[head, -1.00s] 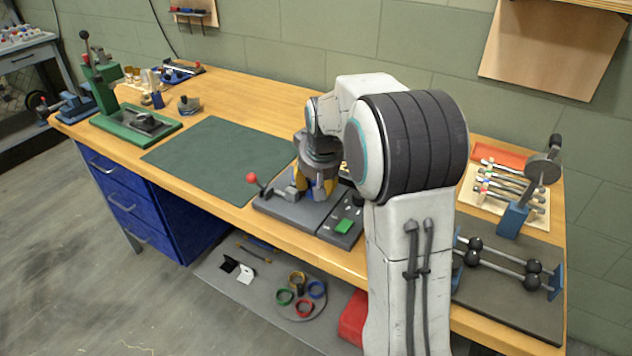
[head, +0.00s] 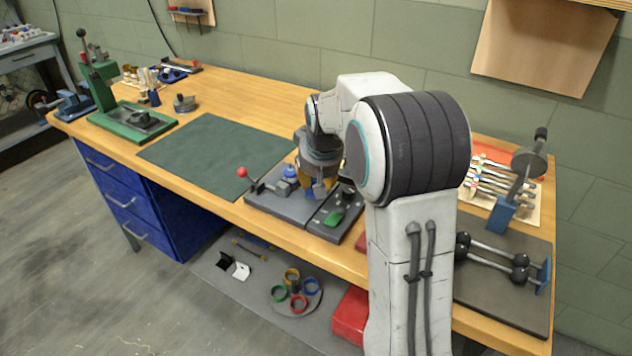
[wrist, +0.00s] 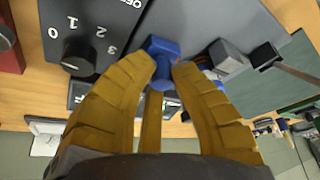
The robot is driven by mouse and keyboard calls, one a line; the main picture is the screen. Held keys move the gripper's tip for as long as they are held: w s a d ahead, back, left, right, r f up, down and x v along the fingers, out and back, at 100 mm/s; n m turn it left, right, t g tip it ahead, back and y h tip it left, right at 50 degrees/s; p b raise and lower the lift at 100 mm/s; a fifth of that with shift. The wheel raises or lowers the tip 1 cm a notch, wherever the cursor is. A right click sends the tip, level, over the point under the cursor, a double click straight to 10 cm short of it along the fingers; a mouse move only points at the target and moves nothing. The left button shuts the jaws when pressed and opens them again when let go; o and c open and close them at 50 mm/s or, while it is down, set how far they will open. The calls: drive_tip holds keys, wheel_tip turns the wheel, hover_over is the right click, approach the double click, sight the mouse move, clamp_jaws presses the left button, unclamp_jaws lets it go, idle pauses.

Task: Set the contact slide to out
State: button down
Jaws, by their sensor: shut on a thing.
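My gripper (wrist: 167,66) is shut on a small blue block-like handle (wrist: 163,48), gripped between its yellow fingertips in the wrist view. In the head view, my gripper (head: 318,188) is low over the right part of a grey device base (head: 277,207). No label marks the contact slide; the blue handle may be its grip. Its lower part and any track are hidden by the fingers, so I cannot tell its position. A blue dome-like part (head: 291,172) stands just left of the gripper.
A dark panel (head: 322,228) beside the base carries a green switch (head: 333,218) and a black dial (wrist: 80,57) marked 0 to 3. A green mat (head: 215,155) lies clear farther left.

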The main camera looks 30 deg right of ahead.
drive_tip(key=c, duration=1.1)
unclamp_jaws()
drive_tip(key=v, duration=1.2)
